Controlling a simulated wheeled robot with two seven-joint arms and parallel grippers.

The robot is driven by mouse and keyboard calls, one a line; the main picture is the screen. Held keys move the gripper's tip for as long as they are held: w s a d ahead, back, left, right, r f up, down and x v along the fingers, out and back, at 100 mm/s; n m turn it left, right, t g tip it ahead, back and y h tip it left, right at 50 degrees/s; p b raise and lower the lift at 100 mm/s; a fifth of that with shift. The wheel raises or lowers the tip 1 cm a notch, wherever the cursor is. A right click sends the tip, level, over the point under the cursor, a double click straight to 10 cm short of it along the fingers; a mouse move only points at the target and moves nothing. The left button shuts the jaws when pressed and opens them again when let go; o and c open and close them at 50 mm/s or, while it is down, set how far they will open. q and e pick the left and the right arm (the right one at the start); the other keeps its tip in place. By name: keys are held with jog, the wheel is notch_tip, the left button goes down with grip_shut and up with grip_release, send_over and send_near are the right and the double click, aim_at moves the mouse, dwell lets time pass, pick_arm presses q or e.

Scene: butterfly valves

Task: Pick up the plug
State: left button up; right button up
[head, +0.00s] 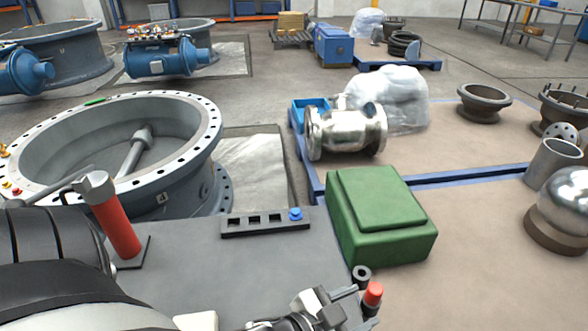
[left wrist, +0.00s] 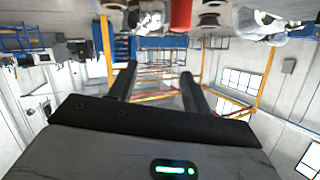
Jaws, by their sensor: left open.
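A small blue piece (head: 295,214), which looks like the plug, sits at the right end of a black block (head: 255,225) with several square recesses, on the grey table. My left gripper (head: 354,302) is at the bottom of the head view, below and to the right of the blue piece and apart from it. In the left wrist view its two dark fingers (left wrist: 158,85) stand wide apart with nothing between them. The blue piece cannot be made out in that view. My right gripper is not in view.
A green box (head: 380,215) stands right of the block. A red cylinder with a grey head (head: 117,225) stands at the left. A large flanged valve ring (head: 190,165) lies behind. A red-topped piece (head: 373,293) shows close to the gripper. The table's middle is clear.

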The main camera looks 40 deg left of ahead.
pick_arm(q)
jog(key=w+d+r+m+t+h+b, duration=0.25)
jog(key=w+r+m+h, duration=0.45)
jog(key=m, duration=0.6)
jog(key=m+g+y+b, duration=0.9)
jog(key=m+g+y, duration=0.25)
jog(key=m, duration=0.45)
send_over(295, 210)
jog(key=s, duration=0.2)
jog(key=f, duration=0.7)
jog(key=shift+s+a, duration=0.15)
jog(key=shift+s, duration=0.05)
jog(key=x, duration=0.3)
jog(key=d+b+x, duration=0.1)
jog(key=x, duration=0.1)
jog(key=shift+s, duration=0.2)
jog(key=shift+w+a+f, duration=0.1)
jog(key=shift+f, duration=0.2)
jog(key=c, duration=0.9)
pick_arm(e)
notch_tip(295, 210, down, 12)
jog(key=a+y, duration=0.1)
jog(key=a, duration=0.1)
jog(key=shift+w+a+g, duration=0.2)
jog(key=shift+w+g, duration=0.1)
